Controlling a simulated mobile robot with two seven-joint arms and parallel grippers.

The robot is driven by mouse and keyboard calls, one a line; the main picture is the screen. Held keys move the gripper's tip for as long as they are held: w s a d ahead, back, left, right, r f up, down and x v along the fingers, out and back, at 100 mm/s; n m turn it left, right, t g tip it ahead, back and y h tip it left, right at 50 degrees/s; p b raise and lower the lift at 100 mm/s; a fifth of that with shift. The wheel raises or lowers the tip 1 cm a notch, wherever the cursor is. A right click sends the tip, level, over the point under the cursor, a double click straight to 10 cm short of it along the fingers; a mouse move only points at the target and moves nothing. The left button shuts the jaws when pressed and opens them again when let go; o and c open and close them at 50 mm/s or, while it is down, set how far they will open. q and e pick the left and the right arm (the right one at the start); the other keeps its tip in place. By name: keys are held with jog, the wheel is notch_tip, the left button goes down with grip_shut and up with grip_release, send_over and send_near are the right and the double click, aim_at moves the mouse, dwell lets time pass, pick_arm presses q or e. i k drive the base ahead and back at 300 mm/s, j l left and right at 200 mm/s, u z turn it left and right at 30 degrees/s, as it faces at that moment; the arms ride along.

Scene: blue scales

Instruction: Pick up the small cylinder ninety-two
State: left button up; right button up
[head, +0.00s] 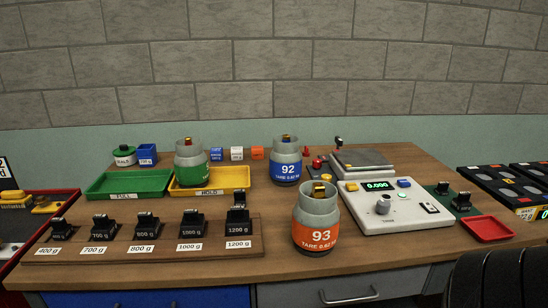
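The small cylinder ninety-two (286,169) stands upright on the wooden bench in the head view, right of the yellow tray and left of the scale. It is grey with a blue band reading 92 and a brass-coloured valve on top. Nothing touches it from above. Cylinder 93 (316,222), grey with an orange band, stands nearer the front edge, to the right of it. A third grey cylinder (190,164) with a green band stands at the yellow HOLD tray. Neither of my grippers is in view.
The scale (391,209) reads 0.000 at right. A green FULL tray (129,184) and a yellow HOLD tray (232,176) lie at left. Several labelled black weights stand on a front rack (160,250). Small blocks (237,154) lie behind. Bare bench lies in front of cylinder 92.

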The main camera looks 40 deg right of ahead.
aim_at(286, 158)
jog(key=z, duration=1.5)
jog(key=u, duration=0.1)
